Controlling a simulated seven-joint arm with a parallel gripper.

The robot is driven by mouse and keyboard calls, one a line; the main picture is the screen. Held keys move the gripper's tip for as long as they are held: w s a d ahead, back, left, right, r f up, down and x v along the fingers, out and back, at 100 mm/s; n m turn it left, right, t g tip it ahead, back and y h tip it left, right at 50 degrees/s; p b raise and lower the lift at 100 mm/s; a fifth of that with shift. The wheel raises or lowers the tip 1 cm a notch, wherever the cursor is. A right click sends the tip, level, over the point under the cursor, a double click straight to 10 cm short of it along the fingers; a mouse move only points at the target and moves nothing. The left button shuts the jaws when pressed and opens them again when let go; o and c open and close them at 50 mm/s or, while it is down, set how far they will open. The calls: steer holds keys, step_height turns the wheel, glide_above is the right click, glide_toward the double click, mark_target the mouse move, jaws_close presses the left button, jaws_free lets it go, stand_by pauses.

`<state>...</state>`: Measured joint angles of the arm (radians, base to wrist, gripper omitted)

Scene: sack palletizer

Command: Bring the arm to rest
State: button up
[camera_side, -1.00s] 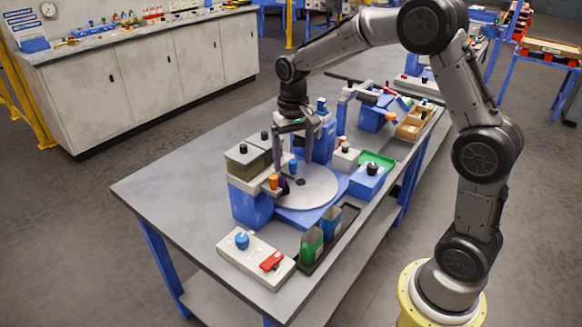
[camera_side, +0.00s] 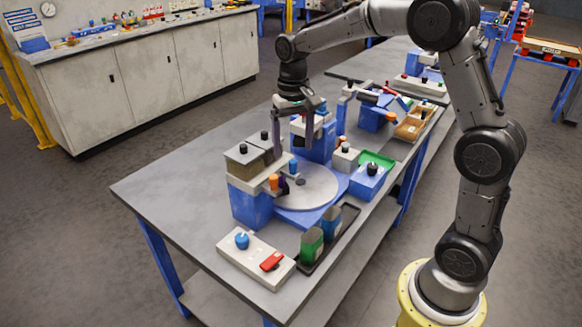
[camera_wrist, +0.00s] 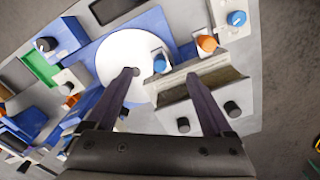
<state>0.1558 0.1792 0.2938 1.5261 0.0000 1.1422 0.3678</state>
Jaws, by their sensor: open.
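My gripper (camera_side: 292,143) is open and empty in the side view. It hangs above the back left part of the white round plate (camera_side: 313,188) and close to the grey hopper block (camera_side: 243,160). In the wrist view my gripper (camera_wrist: 162,74) shows two dark fingers set wide apart, with nothing between them but the view of the bench below. The white round plate (camera_wrist: 115,62) lies beyond the left finger and the hopper block (camera_wrist: 212,75) beyond the right finger.
A control box with a blue knob and red switch (camera_side: 256,259) sits at the bench's near end. Green (camera_side: 311,246) and blue containers stand in a black tray beside the plate. A blue block with a black knob (camera_side: 367,181) is right of the plate. The bench's left corner is bare.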

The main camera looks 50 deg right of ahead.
steer(key=shift+r, duration=0.75)
steer(key=shift+a+r, duration=0.15)
steer(key=shift+r, duration=0.15)
steer(key=s+a+r+n+t, duration=0.2)
steer(key=s+a+r+t, duration=0.15)
steer(key=s+r, duration=0.65)
steer(key=s+a+f+n+t, duration=0.1)
steer(key=s+f+n, duration=0.1)
steer(key=s, duration=0.5)
steer(key=s+a+f+n+t, duration=0.1)
steer(key=s+f, duration=0.3)
steer(key=s, duration=0.4)
steer(key=shift+a+f+n, duration=0.35)
steer(key=shift+f+n, duration=0.05)
steer(key=shift+n, duration=0.1)
